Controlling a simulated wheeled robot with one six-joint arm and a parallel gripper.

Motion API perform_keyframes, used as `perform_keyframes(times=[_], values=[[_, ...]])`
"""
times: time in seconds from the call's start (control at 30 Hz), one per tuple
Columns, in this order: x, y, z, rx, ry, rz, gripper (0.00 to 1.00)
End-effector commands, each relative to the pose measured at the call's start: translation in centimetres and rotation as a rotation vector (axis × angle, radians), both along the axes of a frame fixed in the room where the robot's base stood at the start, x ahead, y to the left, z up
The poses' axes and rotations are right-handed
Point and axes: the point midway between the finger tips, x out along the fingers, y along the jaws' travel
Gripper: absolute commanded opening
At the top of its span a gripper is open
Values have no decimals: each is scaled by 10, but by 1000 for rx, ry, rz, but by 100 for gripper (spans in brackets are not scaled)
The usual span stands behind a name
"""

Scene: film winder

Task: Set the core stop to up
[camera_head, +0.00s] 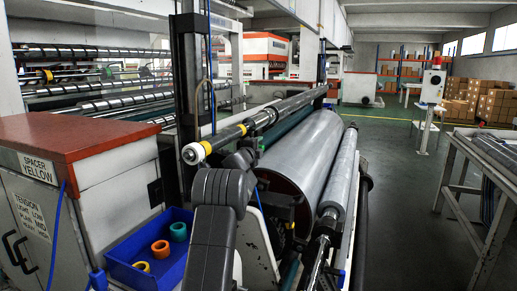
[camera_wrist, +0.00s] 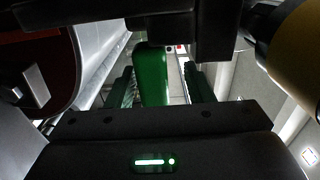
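In the wrist view, my gripper (camera_wrist: 160,88) has two dark toothed fingers standing apart. A green upright bar (camera_wrist: 152,75) shows between them, nearer the left finger, with a gap on its right. I cannot tell whether it touches the left finger, or whether it is the core stop's handle. The core stop cannot be made out clearly there.
A shaft (camera_head: 262,120) with a white end and yellow ring reaches toward the arm's upper left. A blue bin (camera_head: 178,254) holds a few coloured rings. A cabinet (camera_head: 100,165) labelled SPACER YELLOW stands left. Green floor (camera_head: 398,180) is open at right, before a metal table (camera_head: 478,165).

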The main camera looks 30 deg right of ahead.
Motion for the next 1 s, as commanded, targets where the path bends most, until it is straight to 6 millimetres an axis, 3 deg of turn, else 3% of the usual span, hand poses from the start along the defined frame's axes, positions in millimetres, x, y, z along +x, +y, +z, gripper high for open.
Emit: perform_keyframes(times=[0.23, 0.7, 1.0], values=[[-6, 7, -3, 0, 1, 0, 47], [-43, 51, -2, 0, 0, 0, 47], [-48, 57, -1, 0, 0, 0, 47]])
